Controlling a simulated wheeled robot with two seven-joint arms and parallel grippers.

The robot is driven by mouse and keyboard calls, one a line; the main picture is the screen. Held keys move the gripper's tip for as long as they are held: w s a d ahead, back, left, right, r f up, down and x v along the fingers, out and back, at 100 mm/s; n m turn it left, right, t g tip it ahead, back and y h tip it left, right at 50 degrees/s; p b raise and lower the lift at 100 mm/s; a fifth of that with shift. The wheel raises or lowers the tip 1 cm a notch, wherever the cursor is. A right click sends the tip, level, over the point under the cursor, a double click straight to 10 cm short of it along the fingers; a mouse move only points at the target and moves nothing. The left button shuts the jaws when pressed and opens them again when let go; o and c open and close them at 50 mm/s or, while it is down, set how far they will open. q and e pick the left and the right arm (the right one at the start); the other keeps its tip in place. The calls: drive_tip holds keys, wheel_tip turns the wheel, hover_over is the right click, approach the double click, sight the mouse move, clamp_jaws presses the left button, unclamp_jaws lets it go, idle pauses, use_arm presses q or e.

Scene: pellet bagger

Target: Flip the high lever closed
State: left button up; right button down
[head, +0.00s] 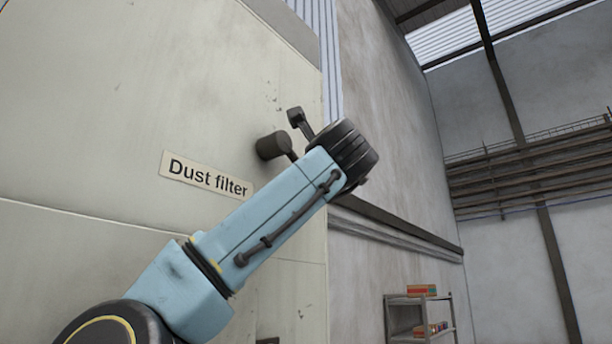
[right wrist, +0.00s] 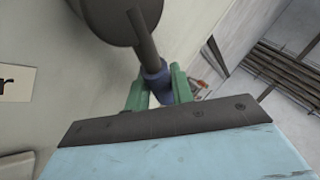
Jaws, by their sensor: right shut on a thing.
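The lever (right wrist: 144,42) is a thin dark rod with a bluish-purple grip at its end. It comes from a round dark hub (head: 271,146) on the pale panel, above and right of the "Dust filter" label (head: 205,174). In the right wrist view the hub (right wrist: 108,14) is at the top and the rod slants down from it. My right gripper (right wrist: 159,82) has its green fingers on both sides of the purple grip, shut on it. In the head view my arm hides the gripper and the lever's end. My left gripper is not in view.
The pale panel (head: 110,80) fills the left of the head view, close behind my arm. A concrete wall (head: 390,120) stands to its right. A shelf with boxes (head: 420,316) is at the lower right, away from my arm. The space right of the lever looks clear.

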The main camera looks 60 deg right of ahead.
drive_tip(key=c, duration=1.5)
unclamp_jaws()
drive_tip(key=b+v, duration=0.4)
drive_tip(key=v, duration=0.9)
drive_tip(key=shift+a, duration=0.25)
drive_tip(key=shift+s+d+f, duration=0.1)
